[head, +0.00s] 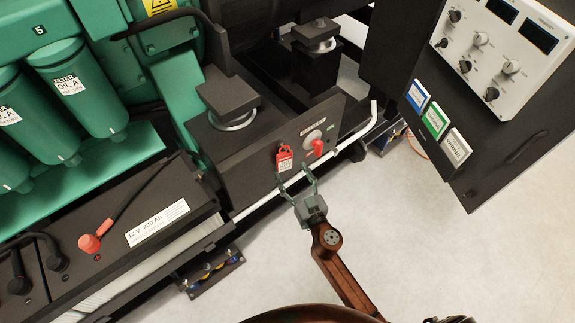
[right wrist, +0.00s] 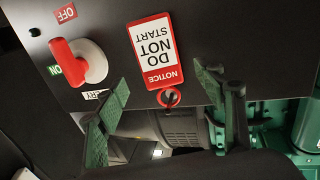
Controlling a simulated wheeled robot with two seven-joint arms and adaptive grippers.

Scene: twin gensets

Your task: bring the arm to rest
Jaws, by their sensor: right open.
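My right gripper (head: 298,180) is open, in front of the black battery-switch panel (head: 250,165). Its two green fingers stand apart in the right wrist view (right wrist: 162,82), with nothing held between them. A red and white "DO NOT START" tag (head: 284,161) hangs at the panel just beyond the fingertips. In the right wrist view the tag (right wrist: 155,50) appears upside down, with a red ring (right wrist: 170,97) at its NOTICE end. A red rotary switch (head: 318,147) sits right of the tag; it also shows in the right wrist view (right wrist: 78,62). My left gripper is not in view.
A white rail (head: 290,183) runs diagonally past the panel, close to my right gripper. A black battery box (head: 120,235) is at left, below green oil filters (head: 75,85). A control cabinet (head: 480,110) stands at upper right. The pale floor (head: 440,240) at lower right is open.

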